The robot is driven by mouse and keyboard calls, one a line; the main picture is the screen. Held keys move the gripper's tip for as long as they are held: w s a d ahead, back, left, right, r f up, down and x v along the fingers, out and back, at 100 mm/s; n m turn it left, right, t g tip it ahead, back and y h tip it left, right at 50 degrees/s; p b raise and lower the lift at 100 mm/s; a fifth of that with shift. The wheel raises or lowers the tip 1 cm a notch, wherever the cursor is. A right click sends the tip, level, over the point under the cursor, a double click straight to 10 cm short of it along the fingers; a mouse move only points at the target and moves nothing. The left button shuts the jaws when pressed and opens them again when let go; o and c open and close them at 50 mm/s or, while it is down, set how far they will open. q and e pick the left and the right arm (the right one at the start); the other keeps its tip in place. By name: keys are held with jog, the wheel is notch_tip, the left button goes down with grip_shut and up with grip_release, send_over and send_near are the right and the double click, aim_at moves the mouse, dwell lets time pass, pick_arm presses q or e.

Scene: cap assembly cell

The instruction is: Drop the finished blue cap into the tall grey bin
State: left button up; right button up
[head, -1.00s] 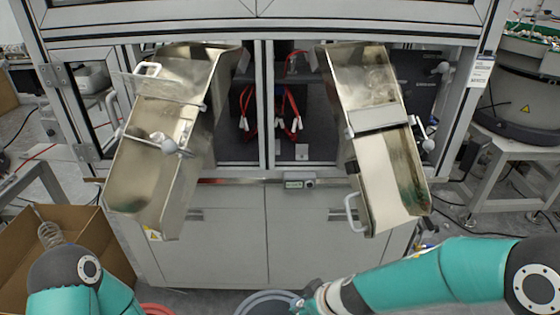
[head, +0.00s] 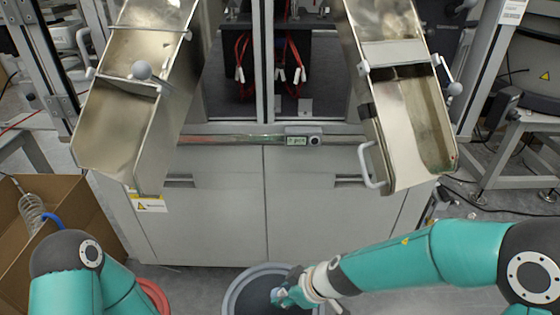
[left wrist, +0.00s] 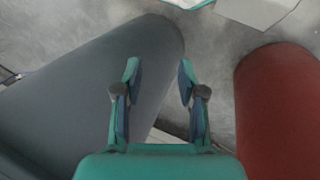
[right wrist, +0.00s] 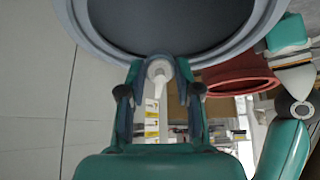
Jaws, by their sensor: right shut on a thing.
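The tall grey bin (head: 232,284) stands low in the head view, its round mouth dark inside and cut by the lower picture edge. My right gripper (head: 280,297) is over the bin's mouth. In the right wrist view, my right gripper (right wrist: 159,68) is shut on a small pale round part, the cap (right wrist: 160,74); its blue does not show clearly. The bin's rim (right wrist: 108,47) shows just past the fingertips. My left gripper (left wrist: 158,72) is open and empty in the left wrist view, with a grey cylindrical wall (left wrist: 70,100) behind it. Its fingers are out of the head view.
A red bin (head: 152,296) stands left of the grey bin; its side shows in the left wrist view (left wrist: 280,110). A cardboard box (head: 85,215) is at far left. Two metal chutes (head: 120,120) (head: 405,110) hang on the cabinet (head: 230,220) ahead.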

jog(key=shift+f+b, duration=0.3)
jog(key=shift+f, duration=0.25)
jog(key=o, duration=0.7)
jog(key=shift+o, duration=0.2)
jog(key=v, duration=0.7)
jog(key=shift+r, duration=0.2)
jog(key=shift+d, duration=0.1)
